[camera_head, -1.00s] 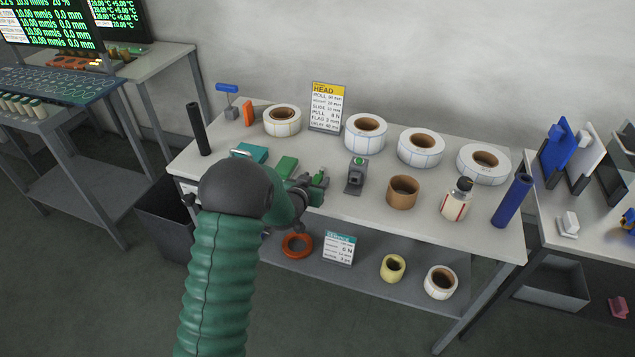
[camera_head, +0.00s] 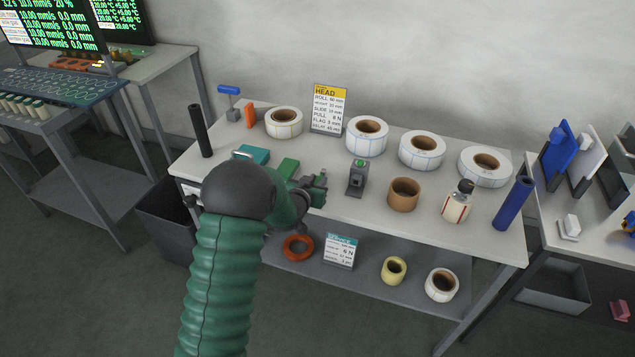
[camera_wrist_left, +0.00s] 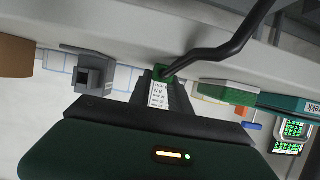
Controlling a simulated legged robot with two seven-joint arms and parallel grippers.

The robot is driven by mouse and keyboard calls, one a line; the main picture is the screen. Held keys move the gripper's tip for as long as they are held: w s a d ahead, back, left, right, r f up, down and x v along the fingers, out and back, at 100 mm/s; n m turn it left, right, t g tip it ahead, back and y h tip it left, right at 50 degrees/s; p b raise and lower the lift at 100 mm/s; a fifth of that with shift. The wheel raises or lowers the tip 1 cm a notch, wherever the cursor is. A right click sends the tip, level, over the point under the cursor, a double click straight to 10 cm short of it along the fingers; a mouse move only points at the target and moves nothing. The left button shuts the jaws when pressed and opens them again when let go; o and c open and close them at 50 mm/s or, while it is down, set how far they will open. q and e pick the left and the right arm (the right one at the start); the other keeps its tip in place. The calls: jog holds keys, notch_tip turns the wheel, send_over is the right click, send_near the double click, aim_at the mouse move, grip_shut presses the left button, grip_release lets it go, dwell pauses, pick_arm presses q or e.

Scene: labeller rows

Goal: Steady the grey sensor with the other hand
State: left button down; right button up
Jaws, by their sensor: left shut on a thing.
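The grey sensor (camera_head: 357,180), a small upright grey block with a green top, stands near the front of the white table. It seems to be the grey block (camera_wrist_left: 95,72) left of the fingers in the left wrist view. My left gripper (camera_head: 318,186) is just left of the sensor, with a small gap between them. In the left wrist view its fingers (camera_wrist_left: 162,84) are shut on a small green piece (camera_wrist_left: 162,72), mostly hidden between the tips. My right gripper is in neither view.
Label rolls (camera_head: 367,138) stand along the back beside the HEAD sign (camera_head: 327,108). Right of the sensor are a brown ring (camera_head: 403,194), a bottle (camera_head: 457,202) and a blue cylinder (camera_head: 513,203).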

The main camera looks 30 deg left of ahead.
pick_arm(q)
jog(key=shift+d+r, duration=0.1)
jog(key=shift+r, duration=0.4)
notch_tip(320, 180, up, 3)
jog(key=shift+f+p, duration=0.2)
jog(key=shift+p, duration=0.2)
jog(key=s+d, duration=0.3)
jog(key=s, duration=0.4)
jog(key=s+d+r, duration=0.1)
jog(key=s+d, duration=0.2)
jog(key=s, duration=0.4)
jog(key=shift+s+d, duration=0.25)
jog(key=shift+d, duration=0.15)
jog(key=shift+r, duration=0.2)
